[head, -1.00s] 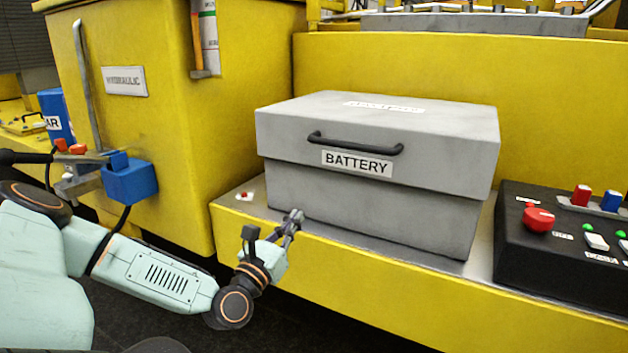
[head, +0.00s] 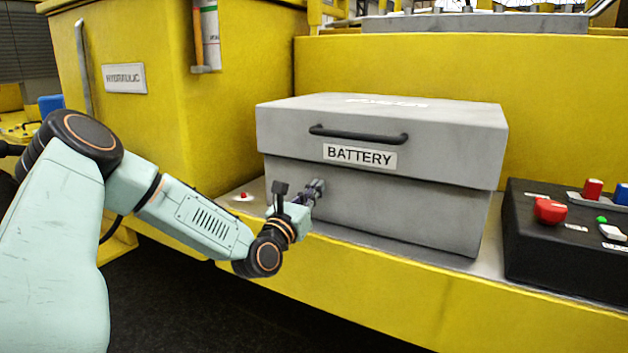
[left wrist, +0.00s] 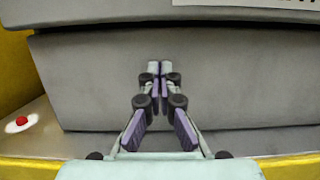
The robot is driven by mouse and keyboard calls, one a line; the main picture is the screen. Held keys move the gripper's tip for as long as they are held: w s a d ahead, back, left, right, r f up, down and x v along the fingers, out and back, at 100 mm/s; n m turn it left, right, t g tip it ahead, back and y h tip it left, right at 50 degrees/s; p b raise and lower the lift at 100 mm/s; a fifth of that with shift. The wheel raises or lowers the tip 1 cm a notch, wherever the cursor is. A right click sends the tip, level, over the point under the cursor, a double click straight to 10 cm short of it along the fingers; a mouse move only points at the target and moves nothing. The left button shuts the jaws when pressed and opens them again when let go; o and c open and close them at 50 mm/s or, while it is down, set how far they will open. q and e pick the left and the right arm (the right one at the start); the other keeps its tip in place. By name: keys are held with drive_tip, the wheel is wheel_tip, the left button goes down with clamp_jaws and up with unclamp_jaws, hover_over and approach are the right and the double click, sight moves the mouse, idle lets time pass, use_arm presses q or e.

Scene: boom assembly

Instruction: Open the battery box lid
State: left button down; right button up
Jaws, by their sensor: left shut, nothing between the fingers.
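The grey battery box (head: 380,207) stands on a ledge in the head view. Its lid (head: 450,130) is down and closed, with a dark bar handle (head: 358,134) on the front above the BATTERY label (head: 360,155). My left gripper (head: 319,187) is in front of the box's lower left front, below the lid's lip and the handle. In the left wrist view the gripper (left wrist: 160,68) is shut and empty, pointing at the front wall (left wrist: 230,85) under the lid edge (left wrist: 120,9). I cannot tell whether the fingertips touch the wall. My right gripper is not in view.
A black control panel (head: 560,255) with a red knob (head: 550,211) stands right of the box. A yellow hydraulic tank (head: 150,120) is at the left. A small red button (head: 243,195) sits on the ledge left of the box. The space before the ledge is open.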

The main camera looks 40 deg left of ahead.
sight(322, 167)
use_arm(q)
wheel_tip(322, 167, up, 3)
drive_tip(key=shift+d+f+p, duration=0.1)
drive_tip(key=shift+p, duration=0.45)
drive_tip(key=shift+s+a+r+p, duration=0.2)
drive_tip(key=shift+s+r+p, duration=0.1)
drive_tip(key=shift+r, duration=0.2)
drive_tip(key=shift+w, duration=0.15)
drive_tip(key=shift+w+d+f, duration=0.1)
drive_tip(key=shift+w+d, duration=0.05)
